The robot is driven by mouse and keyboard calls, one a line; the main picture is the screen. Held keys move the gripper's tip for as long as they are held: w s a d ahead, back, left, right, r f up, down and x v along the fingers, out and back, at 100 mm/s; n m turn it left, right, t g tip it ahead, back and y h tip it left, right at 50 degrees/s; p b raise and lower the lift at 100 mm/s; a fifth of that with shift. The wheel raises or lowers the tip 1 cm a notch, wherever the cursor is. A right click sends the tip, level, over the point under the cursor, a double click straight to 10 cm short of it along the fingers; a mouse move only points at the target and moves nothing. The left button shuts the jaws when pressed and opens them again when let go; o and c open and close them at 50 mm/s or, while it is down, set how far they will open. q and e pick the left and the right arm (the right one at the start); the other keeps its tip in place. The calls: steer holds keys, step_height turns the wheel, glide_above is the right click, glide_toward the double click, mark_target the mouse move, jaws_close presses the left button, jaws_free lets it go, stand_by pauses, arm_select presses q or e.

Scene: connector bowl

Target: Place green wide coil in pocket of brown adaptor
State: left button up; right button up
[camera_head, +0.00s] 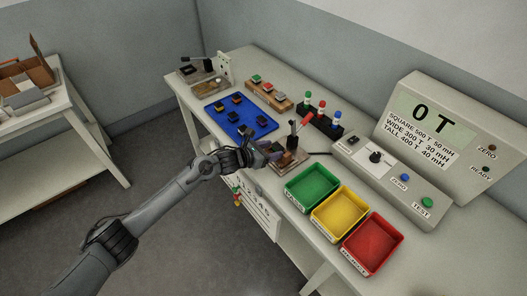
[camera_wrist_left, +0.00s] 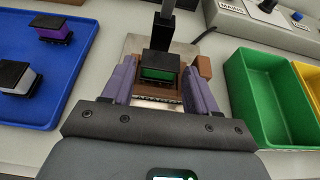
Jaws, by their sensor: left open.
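The green wide coil (camera_wrist_left: 160,70), with a black top, sits at the brown adaptor (camera_wrist_left: 172,100) on a metal plate (camera_wrist_left: 130,48). It looks seated upright, but its lower part is hidden, so I cannot tell how deep it sits. My left gripper (camera_wrist_left: 158,78) is open, its two purple fingers on either side of the coil with gaps showing. In the head view my left gripper (camera_head: 268,153) is at the front of this fixture, which it partly hides. My right gripper is not in view.
A black upright post (camera_wrist_left: 166,22) stands just behind the coil. A blue tray (camera_head: 223,105) with several coils lies to the left. Green (camera_head: 312,187), yellow (camera_head: 340,213) and red (camera_head: 373,243) bins stand right. The meter console (camera_head: 420,135) is behind, its display reading 0 T.

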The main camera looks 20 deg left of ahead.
arm_select(q)
steer(key=shift+s+a+r, duration=0.25)
steer(key=shift+s+r, duration=0.05)
steer(key=shift+s, duration=0.1)
steer(key=p+v, duration=0.1)
steer(key=v, duration=1)
steer(key=s+d+f+n+g+y, duration=0.1)
steer(key=s+d+f+n+y, duration=0.15)
steer(key=s+d+n, duration=0.55)
steer(key=s+d+f+n+y, duration=0.1)
steer(key=s+f+n, duration=0.4)
steer(key=n, duration=0.6)
steer(key=s+a+n+g+y, duration=0.3)
steer(key=s+n+g, duration=0.4)
steer(key=s+n, duration=1.3)
steer(key=shift+s+a+f+n, duration=0.4)
steer(key=shift+s+a, duration=0.3)
steer(key=shift+s, duration=0.15)
steer(key=shift+r, duration=0.15)
